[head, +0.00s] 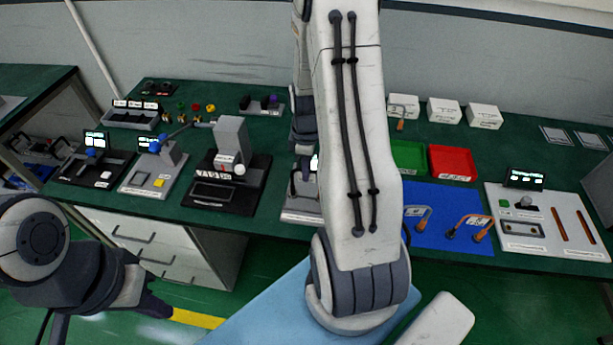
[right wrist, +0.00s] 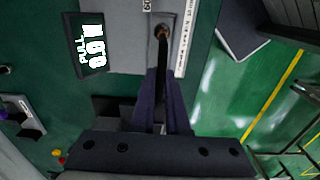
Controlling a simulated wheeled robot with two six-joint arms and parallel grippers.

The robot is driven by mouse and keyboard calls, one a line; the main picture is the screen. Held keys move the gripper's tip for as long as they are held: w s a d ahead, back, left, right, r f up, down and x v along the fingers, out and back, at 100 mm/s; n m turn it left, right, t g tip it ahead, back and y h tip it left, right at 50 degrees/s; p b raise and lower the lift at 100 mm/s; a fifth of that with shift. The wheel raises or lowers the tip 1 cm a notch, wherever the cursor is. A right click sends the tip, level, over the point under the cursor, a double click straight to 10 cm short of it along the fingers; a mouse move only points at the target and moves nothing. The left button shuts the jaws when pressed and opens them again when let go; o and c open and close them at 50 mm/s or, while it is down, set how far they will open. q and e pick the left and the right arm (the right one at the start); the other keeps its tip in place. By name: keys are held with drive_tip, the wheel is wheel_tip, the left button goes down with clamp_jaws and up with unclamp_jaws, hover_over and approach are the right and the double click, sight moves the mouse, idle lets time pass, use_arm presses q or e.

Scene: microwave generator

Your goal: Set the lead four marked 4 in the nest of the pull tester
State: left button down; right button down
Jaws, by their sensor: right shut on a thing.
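The pull tester (right wrist: 127,35) fills the upper middle of the right wrist view. Its display (right wrist: 92,47) reads PULL 0.0 N. In the head view most of the tester (head: 300,215) is hidden behind my right arm. My right gripper (right wrist: 161,80) is shut on a dark lead with a copper-orange end (right wrist: 162,32), over a dark round-ended slot in the tester's plate. I cannot tell whether the lead touches the slot, and its number does not show. My left gripper (head: 155,303) hangs low at the left, away from the bench; its finger gap is unclear.
A blue mat (head: 465,203) holds several leads with orange bends. Green (head: 408,155) and red (head: 452,162) trays stand behind it. A grey press on a dark base (head: 225,195) is left of the tester. A white fixture plate (head: 560,215) is at the far right.

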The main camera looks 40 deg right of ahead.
wheel_tip(320, 180, down, 3)
drive_tip(key=shift+f+p, duration=0.1)
drive_tip(key=shift+p, duration=0.35)
drive_tip(key=shift+f, duration=0.15)
drive_tip(key=shift+f, duration=0.2)
drive_tip(key=c, duration=0.9)
unclamp_jaws()
drive_tip(key=shift+r, duration=0.1)
